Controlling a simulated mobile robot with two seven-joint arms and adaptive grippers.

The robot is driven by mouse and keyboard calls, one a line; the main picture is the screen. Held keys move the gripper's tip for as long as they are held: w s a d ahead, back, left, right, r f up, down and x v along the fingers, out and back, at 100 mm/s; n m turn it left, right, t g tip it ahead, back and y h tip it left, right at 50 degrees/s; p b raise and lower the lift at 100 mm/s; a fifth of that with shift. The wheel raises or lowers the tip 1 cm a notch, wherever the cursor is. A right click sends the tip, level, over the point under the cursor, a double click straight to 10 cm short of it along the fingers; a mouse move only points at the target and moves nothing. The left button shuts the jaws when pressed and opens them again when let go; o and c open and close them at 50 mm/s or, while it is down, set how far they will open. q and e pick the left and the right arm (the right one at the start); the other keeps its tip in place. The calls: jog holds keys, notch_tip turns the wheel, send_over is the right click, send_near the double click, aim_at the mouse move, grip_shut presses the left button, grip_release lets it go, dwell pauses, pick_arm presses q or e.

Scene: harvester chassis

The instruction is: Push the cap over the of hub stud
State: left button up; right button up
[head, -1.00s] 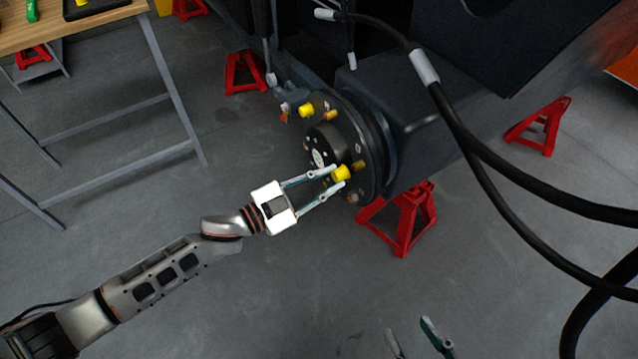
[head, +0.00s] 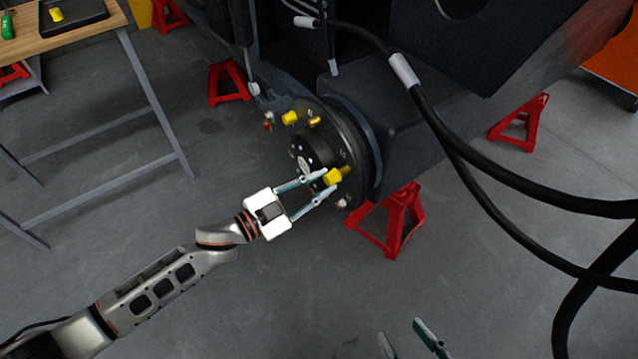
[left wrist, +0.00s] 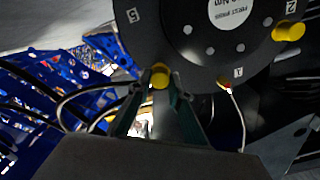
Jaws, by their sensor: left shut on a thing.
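The dark round hub (head: 318,145) faces left and carries studs around its rim. My left gripper (head: 327,182) is shut on a yellow cap (head: 333,176) at the hub's lower face. A brass stud (head: 346,169) shows directly behind this cap; I cannot tell how far the cap is over it. In the left wrist view the held cap (left wrist: 160,77) sits between the fingertips, between labels 5 and 1. Another yellow cap (head: 290,118) sits at the hub's upper part, beside a bare brass stud (head: 314,122). My right gripper (head: 402,332) is open and empty at the bottom edge.
Red stands (head: 392,222) stand below and around the chassis. Thick black hoses (head: 480,168) hang at the right. A wooden table (head: 95,32) at the upper left bears a black tray with a yellow cap (head: 57,15).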

aim_at(326, 181)
pick_arm(q)
jog(key=shift+w+d, duration=0.35)
jog(key=shift+d, duration=0.1)
jog(key=shift+w+d, duration=0.25)
jog(key=shift+d, duration=0.05)
jog(key=shift+w+d, duration=0.35)
jog(key=shift+d, duration=0.2)
jog(key=o, duration=0.9)
